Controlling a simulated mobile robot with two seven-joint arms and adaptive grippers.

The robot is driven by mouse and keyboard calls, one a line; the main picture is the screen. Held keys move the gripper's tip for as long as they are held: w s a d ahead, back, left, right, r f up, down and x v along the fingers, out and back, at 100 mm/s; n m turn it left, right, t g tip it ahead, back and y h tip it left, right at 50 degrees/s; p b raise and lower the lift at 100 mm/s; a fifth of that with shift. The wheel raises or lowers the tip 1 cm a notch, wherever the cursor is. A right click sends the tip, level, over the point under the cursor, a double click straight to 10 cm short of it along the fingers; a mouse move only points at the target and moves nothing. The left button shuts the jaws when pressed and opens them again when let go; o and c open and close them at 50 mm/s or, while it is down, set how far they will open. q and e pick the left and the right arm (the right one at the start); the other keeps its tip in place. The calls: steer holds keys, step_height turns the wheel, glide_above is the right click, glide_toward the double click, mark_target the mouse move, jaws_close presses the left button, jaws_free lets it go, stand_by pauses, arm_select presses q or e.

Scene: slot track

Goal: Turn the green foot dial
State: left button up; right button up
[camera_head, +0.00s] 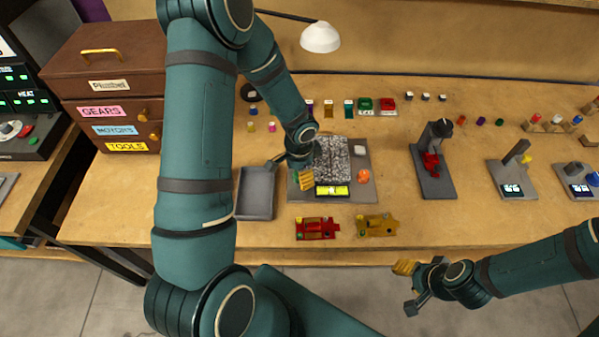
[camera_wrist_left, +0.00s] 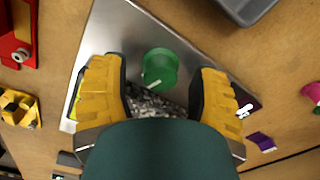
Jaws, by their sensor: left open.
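The green foot dial (camera_wrist_left: 160,68) is a round knob with a pale pointer mark, on a grey metal plate (camera_wrist_left: 130,30). In the left wrist view it sits between the two yellow fingers of my left gripper (camera_wrist_left: 158,88), with gaps on both sides. In the head view my left gripper (camera_head: 290,172) is at the left side of the grey plate (camera_head: 365,190), and the dial is hidden there behind the hand. The plate also bears a speckled stone slab (camera_head: 333,158), a lit yellow display, an orange knob and a white knob. My right gripper (camera_head: 408,288) is open and empty.
A grey tray (camera_head: 256,192) stands just left of the plate. A red slot car (camera_head: 317,228) and a yellow one (camera_head: 377,225) lie in front. A grey stand (camera_head: 436,170) with a red part is to the right. My right gripper is off the table's front edge.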

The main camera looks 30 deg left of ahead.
arm_select(q)
jaws_close()
steer(key=shift+m, duration=1.6)
jaws_free()
step_height(320, 180, up, 12)
